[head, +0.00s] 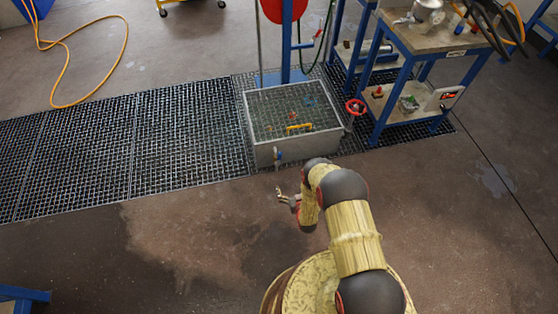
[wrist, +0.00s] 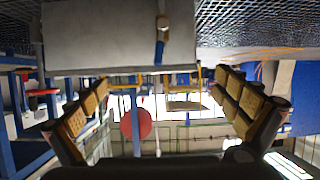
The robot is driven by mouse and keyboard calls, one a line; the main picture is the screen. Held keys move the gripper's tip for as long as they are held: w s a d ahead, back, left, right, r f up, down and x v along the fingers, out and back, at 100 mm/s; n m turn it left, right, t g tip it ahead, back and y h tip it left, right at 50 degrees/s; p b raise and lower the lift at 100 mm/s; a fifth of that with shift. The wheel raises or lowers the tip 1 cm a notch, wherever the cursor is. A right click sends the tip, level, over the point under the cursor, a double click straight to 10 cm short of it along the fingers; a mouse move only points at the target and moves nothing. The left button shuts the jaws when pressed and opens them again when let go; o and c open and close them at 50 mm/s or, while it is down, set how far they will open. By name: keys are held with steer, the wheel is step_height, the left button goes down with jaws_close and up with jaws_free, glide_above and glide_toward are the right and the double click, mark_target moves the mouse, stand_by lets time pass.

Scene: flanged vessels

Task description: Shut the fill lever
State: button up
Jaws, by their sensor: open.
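A small lever with a blue handle (head: 278,154) is on the front face of the grey tank (head: 290,148). In the wrist view, which looks upside down, the blue lever (wrist: 159,52) shows in front of the tank wall (wrist: 100,35), in line with its metal valve (wrist: 162,22). My gripper (head: 280,194) is in front of the tank, apart from the lever, over the floor. In the wrist view its fingers (wrist: 165,103) are spread wide with nothing between them. I cannot read any label on the lever.
A red handwheel (head: 355,107) sticks out at the tank's right side. A yellow bar (head: 299,127) shows on the tank's top. A blue-framed workbench (head: 425,45) stands at the right. Dark floor grating (head: 90,150) runs left. The floor in front is clear.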

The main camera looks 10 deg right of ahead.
steer(key=b+x, duration=0.4)
steer(key=x, duration=0.5)
steer(key=shift+f+b, duration=0.15)
steer(key=shift+b, duration=0.15)
steer(key=p+v, duration=0.5)
steer(key=v, duration=0.4)
steer(key=shift+s+r, duration=0.25)
steer(key=shift+s, duration=0.1)
